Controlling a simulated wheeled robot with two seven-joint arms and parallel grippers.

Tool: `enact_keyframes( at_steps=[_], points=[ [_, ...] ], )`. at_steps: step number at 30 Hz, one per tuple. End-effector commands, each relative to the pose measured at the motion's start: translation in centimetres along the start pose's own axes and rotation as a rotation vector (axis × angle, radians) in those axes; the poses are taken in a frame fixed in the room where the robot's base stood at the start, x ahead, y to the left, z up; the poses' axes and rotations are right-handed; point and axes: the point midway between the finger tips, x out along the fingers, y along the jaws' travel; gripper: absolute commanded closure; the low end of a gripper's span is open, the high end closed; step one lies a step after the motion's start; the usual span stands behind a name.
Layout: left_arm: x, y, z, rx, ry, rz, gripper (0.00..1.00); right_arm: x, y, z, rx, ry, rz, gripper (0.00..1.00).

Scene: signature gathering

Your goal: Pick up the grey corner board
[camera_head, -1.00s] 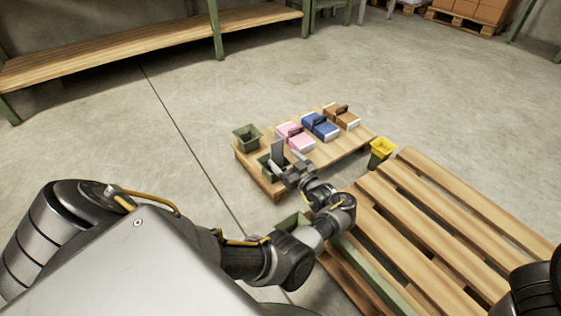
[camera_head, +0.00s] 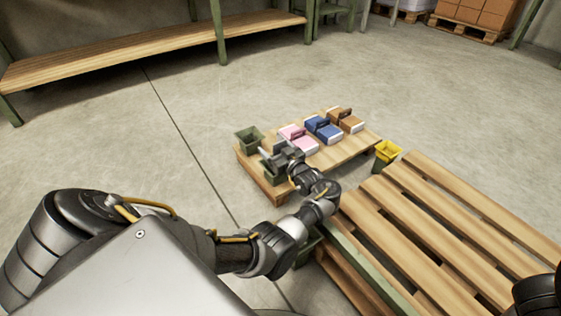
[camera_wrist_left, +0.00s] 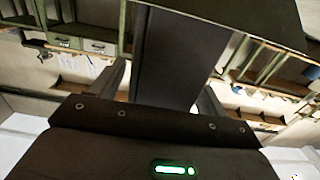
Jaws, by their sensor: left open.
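The grey corner board (camera_wrist_left: 178,58) shows in the left wrist view as a dark upright strip. It stands between the two fingers of my left gripper (camera_wrist_left: 163,88), which is open around it. In the head view my left gripper (camera_head: 277,156) is over the near green bin (camera_head: 268,172) at the left end of the low wooden stand (camera_head: 334,159). There I cannot make out the board clearly behind the fingers. I cannot tell whether either finger touches it.
A second green bin (camera_head: 249,138) stands just behind. Pink (camera_head: 298,139), blue (camera_head: 323,129) and brown (camera_head: 346,119) bundles lie on the stand. A yellow bin (camera_head: 387,152) is beside a slatted wooden pallet (camera_head: 440,205). The floor to the left is clear.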

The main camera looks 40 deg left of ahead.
Motion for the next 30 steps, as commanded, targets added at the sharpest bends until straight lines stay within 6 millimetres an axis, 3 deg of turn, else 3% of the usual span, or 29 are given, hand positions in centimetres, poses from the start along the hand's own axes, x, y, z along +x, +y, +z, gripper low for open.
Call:
enact_keyframes(
  at_steps=[2,13,22,30],
  points=[
    [0.0,0.0,0.0,0.0,0.0,0.0,0.26,0.0,0.0,0.0,0.0,0.0,0.0,1.0],
    [0.0,0.0,0.0,0.0,0.0,0.0,0.73,0.1,0.0,0.0,0.0,0.002,-0.001,1.0],
    [0.0,0.0,-0.9,-0.001,0.0,0.0,0.73,0.8,0.1,0.2,0.0,0.004,-0.002,1.0],
    [0.0,0.0,-6.2,-0.003,0.0,0.0,0.73,4.8,0.1,1.5,0.003,0.0,-0.015,1.0]
  ],
)
